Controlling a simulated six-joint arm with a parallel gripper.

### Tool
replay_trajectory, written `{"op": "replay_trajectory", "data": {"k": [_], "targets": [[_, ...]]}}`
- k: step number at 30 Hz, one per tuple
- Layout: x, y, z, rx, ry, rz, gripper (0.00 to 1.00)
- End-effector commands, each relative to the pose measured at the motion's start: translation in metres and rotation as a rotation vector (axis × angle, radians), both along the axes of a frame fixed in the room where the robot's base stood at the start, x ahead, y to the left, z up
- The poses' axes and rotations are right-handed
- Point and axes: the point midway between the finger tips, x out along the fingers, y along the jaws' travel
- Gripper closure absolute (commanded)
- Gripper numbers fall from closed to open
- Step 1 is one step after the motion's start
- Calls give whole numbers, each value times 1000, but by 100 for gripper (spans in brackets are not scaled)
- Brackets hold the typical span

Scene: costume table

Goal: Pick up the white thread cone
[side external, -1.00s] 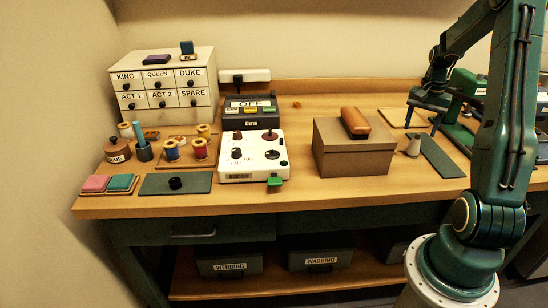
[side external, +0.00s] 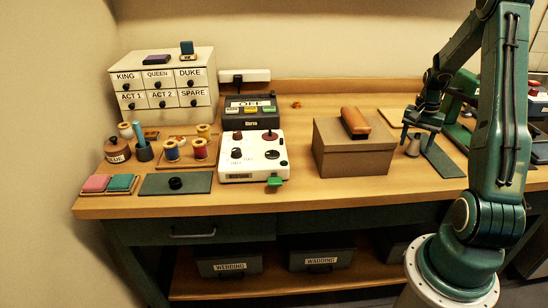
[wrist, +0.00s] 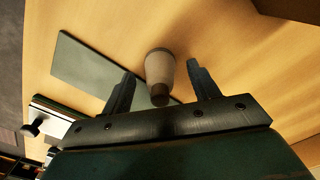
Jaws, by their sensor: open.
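The pale white-grey thread cone (side external: 413,147) stands upright on the table, to the right of the cardboard box and by the edge of a dark green mat. My gripper (side external: 417,140) is open and low over it, its fingers pointing down around the cone's top. In the wrist view the cone (wrist: 160,66) shows between the two spread fingers (wrist: 160,74), with a visible gap on each side. Its darker small end faces the camera. The fingers do not appear to touch it.
The brown box (side external: 352,152) with a rust-coloured block (side external: 355,122) on top stands close to the left. The dark green mat (side external: 444,160) lies to the right, also in the wrist view (wrist: 85,66). A green machine (side external: 460,95) is behind on the right. Bare table lies in front.

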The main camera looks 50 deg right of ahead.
Motion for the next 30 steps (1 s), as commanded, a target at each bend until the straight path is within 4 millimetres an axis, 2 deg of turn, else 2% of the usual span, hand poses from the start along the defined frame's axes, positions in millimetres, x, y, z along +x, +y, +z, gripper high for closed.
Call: {"op": "replay_trajectory", "data": {"k": [14, 17, 22, 30], "targets": [[0, 0, -1, 0, 0, 0, 40], [0, 0, -1, 0, 0, 0, 55], [0, 0, 0, 0, 0, 0, 88], [0, 0, 0, 0, 0, 0, 88]]}}
